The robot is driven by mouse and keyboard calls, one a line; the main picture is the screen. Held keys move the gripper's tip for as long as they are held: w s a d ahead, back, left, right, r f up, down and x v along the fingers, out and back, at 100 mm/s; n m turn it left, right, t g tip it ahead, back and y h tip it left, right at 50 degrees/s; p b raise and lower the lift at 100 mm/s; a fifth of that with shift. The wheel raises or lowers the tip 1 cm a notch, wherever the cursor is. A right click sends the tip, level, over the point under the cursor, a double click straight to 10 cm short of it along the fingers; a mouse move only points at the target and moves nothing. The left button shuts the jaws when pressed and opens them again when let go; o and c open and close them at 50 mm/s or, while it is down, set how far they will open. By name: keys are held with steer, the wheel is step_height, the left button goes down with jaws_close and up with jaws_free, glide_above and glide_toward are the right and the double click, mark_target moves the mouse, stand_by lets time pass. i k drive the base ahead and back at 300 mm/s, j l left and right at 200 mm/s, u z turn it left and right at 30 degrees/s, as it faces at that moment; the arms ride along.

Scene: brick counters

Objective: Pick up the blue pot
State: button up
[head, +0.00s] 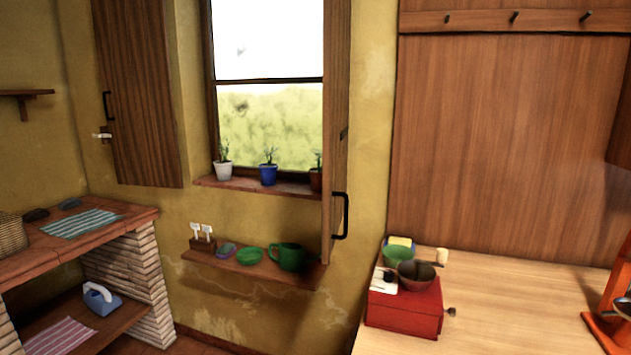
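The blue pot (268,175) holds a small green plant and stands upright on the window sill (240,183). It is the middle one of three pots there. A white pot (223,171) with a plant is to its left. A brown pot (316,179) is to its right, partly hidden by the open right shutter. My gripper is not in view.
The right shutter (338,130) juts into the room with a black handle. Below the sill, a wooden shelf (215,262) holds a green mug (291,257) and a green bowl (249,255). Brick counter (75,245) stands left; wooden counter (500,300) with a red box (404,308) stands right.

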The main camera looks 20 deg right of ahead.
mark_target(268, 172)
steer(key=i+j+u, duration=0.35)
steer(key=u, duration=0.15)
steer(key=i+j+u, duration=0.2)
steer(key=i+u, duration=0.75)
steer(key=i+j+z, duration=0.1)
steer(key=i, duration=0.35)
steer(key=i+j+z, duration=0.15)
steer(key=i, duration=0.25)
steer(key=i+l+z, duration=0.15)
steer(key=i+z, duration=0.15)
steer(key=z, duration=0.2)
steer(key=i+z, duration=0.3)
steer(key=z, duration=0.15)
steer(key=i+j+z, duration=0.1)
steer(key=i+z, duration=0.25)
steer(key=z, duration=0.15)
steer(key=i+j+z, duration=0.25)
steer(key=z, duration=0.2)
